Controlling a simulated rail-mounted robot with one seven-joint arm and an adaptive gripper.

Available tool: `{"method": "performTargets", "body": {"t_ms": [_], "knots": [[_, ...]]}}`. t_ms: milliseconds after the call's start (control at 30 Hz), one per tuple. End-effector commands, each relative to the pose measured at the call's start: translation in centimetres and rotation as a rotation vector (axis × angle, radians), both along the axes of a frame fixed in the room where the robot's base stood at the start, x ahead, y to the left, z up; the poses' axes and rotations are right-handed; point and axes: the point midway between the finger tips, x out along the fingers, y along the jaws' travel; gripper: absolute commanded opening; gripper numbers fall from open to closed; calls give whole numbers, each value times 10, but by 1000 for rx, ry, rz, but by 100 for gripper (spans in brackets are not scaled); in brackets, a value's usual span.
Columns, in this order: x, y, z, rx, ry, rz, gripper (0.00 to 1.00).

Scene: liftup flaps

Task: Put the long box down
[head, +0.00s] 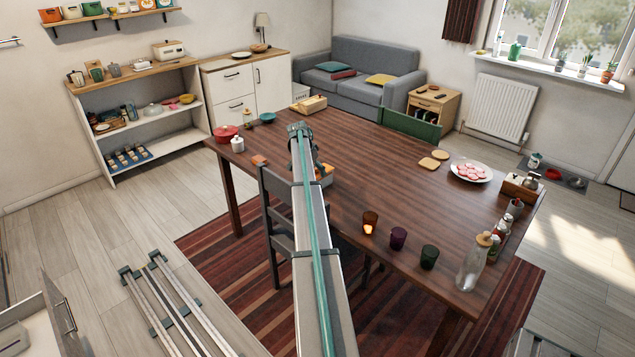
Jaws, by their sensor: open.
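My gripper (304,158) is over the left part of the dark wooden table (345,140), mostly hidden behind my own arm. It is open; its fingertips cannot be made out. A yellow-orange thing (326,177) shows just right of my arm there, partly hidden. I cannot tell whether it is the long box, or whether it touches the gripper or the table. A pale wooden box (311,104) lies at the table's far end, apart from the gripper.
Cups (398,238), a glass bottle (473,264) and a plate (471,172) stand to the right. A chair (279,225) stands at the near side. The table's middle is clear.

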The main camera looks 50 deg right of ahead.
Motion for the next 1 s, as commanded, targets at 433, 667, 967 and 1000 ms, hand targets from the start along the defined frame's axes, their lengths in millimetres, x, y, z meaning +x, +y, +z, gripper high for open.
{"method": "performTargets", "body": {"t_ms": [433, 667, 967, 1000], "knots": [[-4, -17, -41, 0, 0, -1, 92], [-4, -16, -41, 0, 0, 0, 78], [-3, -16, -41, 0, 0, 0, 28], [-3, -16, -41, 0, 0, 0, 22]]}}
